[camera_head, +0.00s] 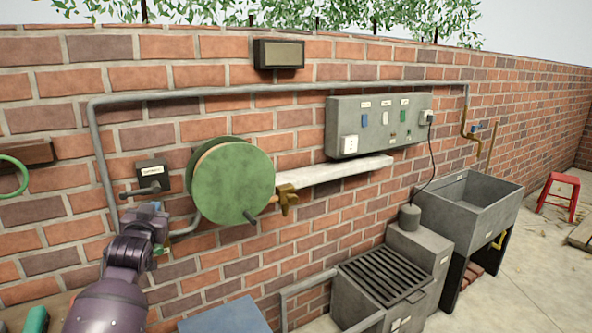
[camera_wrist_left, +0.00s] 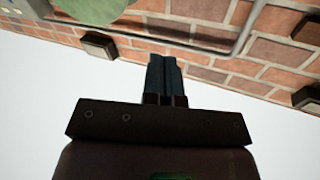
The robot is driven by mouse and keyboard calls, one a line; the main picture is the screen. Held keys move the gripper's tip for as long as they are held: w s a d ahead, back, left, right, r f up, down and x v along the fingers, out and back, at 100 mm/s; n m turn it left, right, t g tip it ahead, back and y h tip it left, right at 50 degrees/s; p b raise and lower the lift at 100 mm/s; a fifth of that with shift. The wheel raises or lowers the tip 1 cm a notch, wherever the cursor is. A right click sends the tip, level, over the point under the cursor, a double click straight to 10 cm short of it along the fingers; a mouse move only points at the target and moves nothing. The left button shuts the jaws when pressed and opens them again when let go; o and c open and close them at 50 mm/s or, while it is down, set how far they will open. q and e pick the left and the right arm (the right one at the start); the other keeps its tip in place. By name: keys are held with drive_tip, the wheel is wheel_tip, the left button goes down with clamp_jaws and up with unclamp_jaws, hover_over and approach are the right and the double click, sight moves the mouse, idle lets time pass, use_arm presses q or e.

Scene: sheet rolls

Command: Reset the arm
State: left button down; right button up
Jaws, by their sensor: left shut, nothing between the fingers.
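My left arm (camera_head: 110,300) comes in from the lower left in the head view. My left gripper (camera_head: 150,210) is raised in front of the brick wall, below a small dark wall box with a lever (camera_head: 152,176) and left of the green reel (camera_head: 232,182). In the left wrist view the two dark fingers of my left gripper (camera_wrist_left: 164,72) are side by side and shut, with nothing between them. That view looks upside down at the wall. My right gripper is not in view.
A grey conduit (camera_head: 97,150) runs along the brick wall. A switch panel (camera_head: 378,124) and a pale shelf (camera_head: 335,173) are to the right. A grilled box (camera_head: 382,285), a grey sink (camera_head: 468,205) and a red stool (camera_head: 560,194) stand further right. A blue-topped surface (camera_head: 226,318) is at the bottom.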

use_arm(q)
drive_tip(key=s+d+f+g+h+b, duration=0.1)
drive_tip(key=s+d+f+g, duration=0.2)
drive_tip(key=s+f, duration=1.5)
drive_tip(key=s+d+f+g+h+b, duration=0.1)
drive_tip(key=s+d+f+g, duration=0.2)
drive_tip(key=s+f, duration=1.5)
drive_tip(key=s+d, duration=0.1)
drive_tip(key=s, duration=0.4)
drive_tip(key=shift+f+g+h, duration=0.2)
drive_tip(key=shift+g+h, duration=0.2)
